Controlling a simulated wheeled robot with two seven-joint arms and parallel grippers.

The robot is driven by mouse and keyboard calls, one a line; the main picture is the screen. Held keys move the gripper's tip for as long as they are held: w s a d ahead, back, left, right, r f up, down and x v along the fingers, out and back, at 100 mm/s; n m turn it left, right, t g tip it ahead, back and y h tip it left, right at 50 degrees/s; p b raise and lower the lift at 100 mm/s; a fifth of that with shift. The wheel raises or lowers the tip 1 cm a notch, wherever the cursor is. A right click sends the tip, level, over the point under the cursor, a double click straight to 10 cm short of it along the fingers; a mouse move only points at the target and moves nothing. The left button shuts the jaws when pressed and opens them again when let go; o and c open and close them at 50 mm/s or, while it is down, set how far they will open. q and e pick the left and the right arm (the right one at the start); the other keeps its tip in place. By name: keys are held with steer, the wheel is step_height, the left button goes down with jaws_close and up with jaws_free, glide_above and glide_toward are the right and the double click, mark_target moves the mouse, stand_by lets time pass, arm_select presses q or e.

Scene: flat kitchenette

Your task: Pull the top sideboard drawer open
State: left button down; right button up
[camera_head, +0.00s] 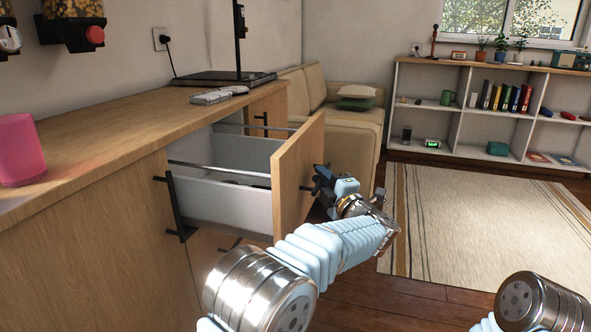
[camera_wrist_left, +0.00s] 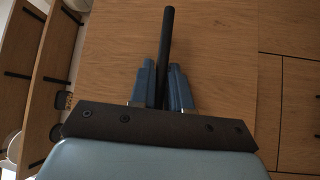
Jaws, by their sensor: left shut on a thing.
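The top sideboard drawer (camera_head: 294,176) is pulled well out of the wooden sideboard (camera_head: 100,150). Its wooden front stands clear of the cabinet, and its pale grey side and metal rails show. My left gripper (camera_head: 322,183) is at the outer face of the drawer front. In the left wrist view its blue fingers (camera_wrist_left: 162,88) are closed on the black bar handle (camera_wrist_left: 167,45), which runs between them against the wood. Most of the handle is hidden by the gripper in the head view. My right gripper is out of view; part of my right arm shows at the lower right.
A pink cup (camera_head: 20,150) stands on the sideboard top, with a remote-like grey object (camera_head: 212,97) farther back. A beige sofa (camera_head: 345,122) is behind the drawer. A striped rug (camera_head: 480,220) lies on open floor to the right, before a low bookshelf (camera_head: 470,95).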

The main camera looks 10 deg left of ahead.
arm_select(q)
steer(key=s+d+p, duration=0.1)
steer(key=d, duration=0.5)
steer(key=shift+s+f, duration=0.1)
steer(key=c, duration=1.2)
jaws_free()
steer(key=v, duration=1.3)
steer(key=shift+s+d, duration=0.25)
steer(key=shift+s, duration=0.05)
steer(key=shift+f, duration=0.1)
